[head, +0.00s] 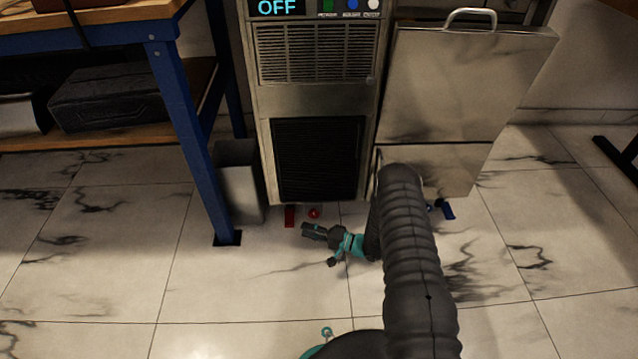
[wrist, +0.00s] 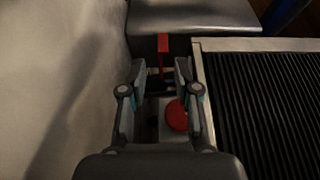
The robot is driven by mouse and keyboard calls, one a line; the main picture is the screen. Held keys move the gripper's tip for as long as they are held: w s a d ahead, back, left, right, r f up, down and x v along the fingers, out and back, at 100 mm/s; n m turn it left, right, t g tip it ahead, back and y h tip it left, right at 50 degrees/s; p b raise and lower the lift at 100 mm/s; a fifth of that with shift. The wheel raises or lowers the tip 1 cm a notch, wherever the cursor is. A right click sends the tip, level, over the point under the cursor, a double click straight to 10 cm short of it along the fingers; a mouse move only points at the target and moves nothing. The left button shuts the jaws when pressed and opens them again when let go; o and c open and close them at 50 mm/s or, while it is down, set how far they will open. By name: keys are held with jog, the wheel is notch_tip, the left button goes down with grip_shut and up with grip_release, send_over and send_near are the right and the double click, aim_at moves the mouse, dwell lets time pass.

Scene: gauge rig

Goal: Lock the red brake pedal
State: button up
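The red brake pedal (head: 290,216) sticks out low at the front left foot of the machine, just above the floor. In the wrist view the red pedal (wrist: 163,43) lies beyond my fingertips, roughly in line with the gap between them. A round red part (head: 313,212) sits just right of the pedal; in the wrist view this red disc (wrist: 177,115) shows between my fingers on a grey block. My gripper (head: 306,229) is low over the floor in front of the machine, pointing left. Its fingers (wrist: 160,70) are apart, with nothing clearly held.
The machine (head: 314,100) has a display reading OFF. A grey bin (head: 239,180) and a blue table leg (head: 185,125) stand to the left. A blue pedal (head: 447,210) is at the right foot. The marble floor (head: 250,300) in front is clear.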

jog(key=v, duration=0.4)
jog(key=r+v, duration=0.1)
jog(key=v, duration=0.1)
jog(key=shift+d, duration=0.25)
jog(key=s+a+r+n+g+h+p, duration=0.1)
jog(key=r+g, duration=0.3)
jog(key=r, duration=1)
jog(key=s+a+r+n+g+h+p, duration=0.1)
jog(key=s+a+r+n+g+p, duration=0.1)
jog(key=r, duration=1.2)
jog(key=shift+s+a+n+g+h+p, duration=0.25)
jog(key=shift+s+n+g+p, duration=0.2)
jog(key=shift+n+g, duration=0.6)
jog(key=shift+r, duration=0.15)
